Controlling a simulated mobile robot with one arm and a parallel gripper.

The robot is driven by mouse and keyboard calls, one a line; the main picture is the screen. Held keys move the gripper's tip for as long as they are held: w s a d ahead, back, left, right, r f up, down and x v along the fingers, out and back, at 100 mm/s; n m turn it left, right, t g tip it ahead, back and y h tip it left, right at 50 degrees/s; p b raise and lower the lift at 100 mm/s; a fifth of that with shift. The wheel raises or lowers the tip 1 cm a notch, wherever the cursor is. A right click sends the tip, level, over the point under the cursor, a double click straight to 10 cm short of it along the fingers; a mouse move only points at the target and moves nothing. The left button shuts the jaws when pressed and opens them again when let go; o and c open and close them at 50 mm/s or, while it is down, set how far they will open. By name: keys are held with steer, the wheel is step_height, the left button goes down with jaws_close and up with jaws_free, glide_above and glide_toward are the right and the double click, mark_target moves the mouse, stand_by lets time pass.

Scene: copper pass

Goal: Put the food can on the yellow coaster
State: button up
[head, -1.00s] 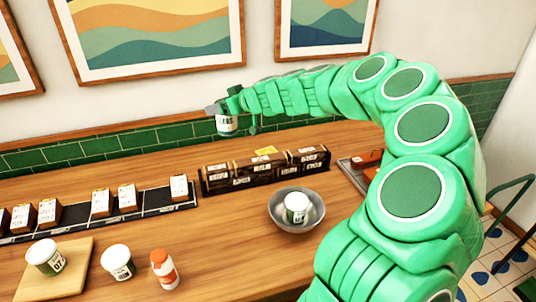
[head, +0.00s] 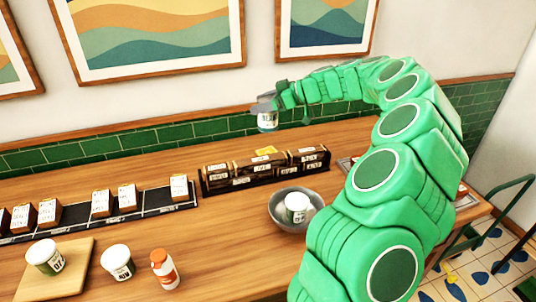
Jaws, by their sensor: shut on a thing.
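My gripper (head: 266,104) is shut on a small can (head: 268,122) with a white label and a blue-green lower edge. It holds the can in the air in front of the green wall tiles, above the back of the counter. The yellow coaster (head: 265,150) shows as a small yellow patch at the dark rack of boxes, below the held can in the picture. The can is apart from the coaster. Whether the coaster lies on top of the rack or behind it is hard to tell.
The dark rack (head: 225,182) holds several boxes. A grey bowl (head: 278,212) holds a white tub (head: 297,206). A wooden board (head: 76,277) with a tub (head: 45,256), another tub (head: 117,262) and an orange bottle (head: 164,269) stand at front left. A black strip (head: 150,205) carries small boxes.

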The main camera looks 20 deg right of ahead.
mark_target(270, 122)
steer(key=shift+s+d+f+g, duration=0.15)
steer(key=shift+s+d+f, duration=0.1)
steer(key=shift+d, duration=0.35)
steer(key=shift+s+d+f+g, duration=0.15)
steer(key=shift+s+d, duration=0.1)
steer(key=shift+d, duration=0.3)
step_height(270, 122, down, 6)
steer(key=shift+a+r, duration=0.1)
steer(key=shift+w+d+f, duration=0.1)
steer(key=shift+w+f, duration=0.25)
steer(key=shift+w, duration=0.35)
steer(key=shift+w+d+f, duration=0.1)
steer(key=shift+w+f, duration=0.25)
steer(key=shift+w, duration=0.3)
steer(key=w+d+f, duration=0.1)
steer(key=w+f, duration=0.7)
steer(key=w, duration=0.2)
steer(key=shift+w+d, duration=0.3)
steer(key=shift+w, duration=0.1)
steer(key=shift+f, duration=0.15)
steer(key=shift+w+f, duration=0.2)
steer(key=shift+f, duration=1.45)
steer(key=shift+f, duration=0.15)
